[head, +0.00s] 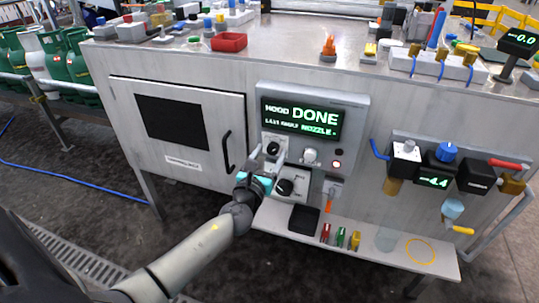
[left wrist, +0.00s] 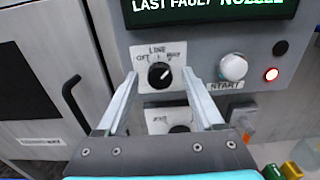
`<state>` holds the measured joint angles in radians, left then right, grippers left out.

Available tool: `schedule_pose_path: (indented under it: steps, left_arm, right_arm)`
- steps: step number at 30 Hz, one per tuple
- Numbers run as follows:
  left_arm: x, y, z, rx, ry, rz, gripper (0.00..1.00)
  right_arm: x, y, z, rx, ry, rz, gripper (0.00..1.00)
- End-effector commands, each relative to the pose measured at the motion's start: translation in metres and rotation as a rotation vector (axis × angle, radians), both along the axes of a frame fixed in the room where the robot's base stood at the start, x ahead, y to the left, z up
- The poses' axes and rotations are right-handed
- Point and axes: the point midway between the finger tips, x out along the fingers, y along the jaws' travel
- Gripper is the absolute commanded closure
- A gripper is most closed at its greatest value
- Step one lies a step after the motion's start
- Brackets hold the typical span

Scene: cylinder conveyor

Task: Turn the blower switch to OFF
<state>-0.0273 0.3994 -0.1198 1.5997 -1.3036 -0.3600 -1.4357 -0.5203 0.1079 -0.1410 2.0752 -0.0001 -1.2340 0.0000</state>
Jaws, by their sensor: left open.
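Two black rotary knobs on white plates are on the front control panel. The upper knob (head: 272,148) shows in the left wrist view (left wrist: 160,75) under a label starting "LINE", its pointer slanting up to the right. The lower knob (head: 285,187) is partly hidden by my gripper in the left wrist view (left wrist: 180,128). Its label is too small to read, so I cannot tell whether it is the blower switch. My left gripper (head: 267,160) is open and empty, its fingers pointing at the panel. In the left wrist view the fingertips frame the upper knob; contact is not visible.
A white START button (head: 310,155) and a lit red lamp (head: 337,165) are right of the knobs. The display (head: 301,118) above reads "HOOD DONE" and "LAST FAULT NOZZLE". A cabinet door handle (head: 227,151) juts out at left. A shelf (head: 325,246) with small parts lies below.

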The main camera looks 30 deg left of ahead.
Motion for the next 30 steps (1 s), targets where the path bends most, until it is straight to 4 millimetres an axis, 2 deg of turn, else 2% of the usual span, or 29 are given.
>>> schedule_pose_path:
  steps: [4, 22, 30]
  left_arm:
    - [-0.0001, 0.0001, 0.0000, 0.001, 0.000, 0.000, 0.33]
    - [-0.0005, 0.0000, -0.0002, 0.001, 0.000, 0.000, 1.00]
    - [-0.0005, 0.0000, -0.0004, -0.003, -0.001, 0.000, 1.00]
  right_arm:
    - [0.0004, -0.0007, 0.0002, -0.002, -0.001, -0.001, 0.50]
    - [0.0040, -0.0012, 0.0012, -0.003, -0.011, 0.001, 0.50]
    - [0.0039, -0.0009, 0.0008, -0.002, -0.010, 0.001, 0.50]
